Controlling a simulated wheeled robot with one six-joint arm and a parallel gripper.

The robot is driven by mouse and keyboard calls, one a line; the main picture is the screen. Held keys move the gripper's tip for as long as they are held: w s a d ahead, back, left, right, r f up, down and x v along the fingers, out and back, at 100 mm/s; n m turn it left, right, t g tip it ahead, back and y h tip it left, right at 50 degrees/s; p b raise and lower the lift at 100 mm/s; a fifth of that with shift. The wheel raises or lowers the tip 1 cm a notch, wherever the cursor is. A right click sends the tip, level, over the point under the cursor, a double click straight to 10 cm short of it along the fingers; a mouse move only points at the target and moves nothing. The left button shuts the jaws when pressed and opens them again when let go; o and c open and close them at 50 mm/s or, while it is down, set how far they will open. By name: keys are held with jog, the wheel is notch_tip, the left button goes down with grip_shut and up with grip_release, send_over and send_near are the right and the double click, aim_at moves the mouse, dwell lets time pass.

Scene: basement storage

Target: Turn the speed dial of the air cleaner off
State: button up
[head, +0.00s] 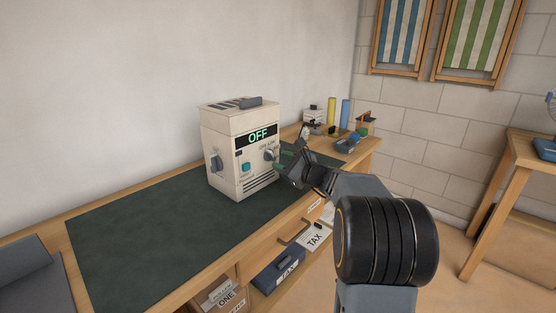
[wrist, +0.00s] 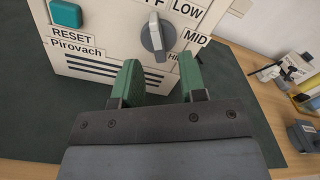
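The air cleaner (head: 238,150) is a cream box on the dark green mat, and its black display (head: 257,136) reads OFF in green. Its grey speed dial (head: 269,155) is on the right part of the front face. In the wrist view the dial (wrist: 154,38) has its ridge close to upright, its upper end toward the partly cut-off OFF label; LOW, MID and HI run down the right side. My gripper (head: 288,164) is just in front of the dial. In the wrist view its green fingers (wrist: 162,83) are apart, with nothing between them, and below the dial.
A teal RESET button (wrist: 66,14) is left of the dial. Small items and rolls (head: 332,112) stand behind on the bench. The mat (head: 135,240) is clear at left.

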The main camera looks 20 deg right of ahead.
jog(key=p+v, duration=0.1)
jog(key=v, duration=1)
jog(key=shift+p, duration=0.3)
jog(key=shift+r, duration=0.1)
jog(key=s+a+r+n+g+y+p, duration=0.1)
jog(key=s+a+r+n+g+p, duration=0.2)
jog(key=a+n+g+p, duration=0.35)
jog(key=s+a+r+n+g+p, duration=0.35)
jog(key=a+p, duration=0.35)
jog(key=a, duration=0.3)
jog(key=s+a+r+n+g+h+p, duration=0.1)
jog(key=s+r+n+g+h+p, duration=0.1)
jog(key=s+r+n+h+p, duration=0.6)
jog(key=s+r+n+p, duration=0.1)
jog(key=s+n+p, duration=0.2)
jog(key=n+p, duration=0.3)
jog(key=shift+s+a+n+g+p, duration=0.2)
jog(key=shift+a+n+g+p, duration=0.15)
jog(key=shift+n, duration=0.35)
jog(key=shift+o, duration=0.4)
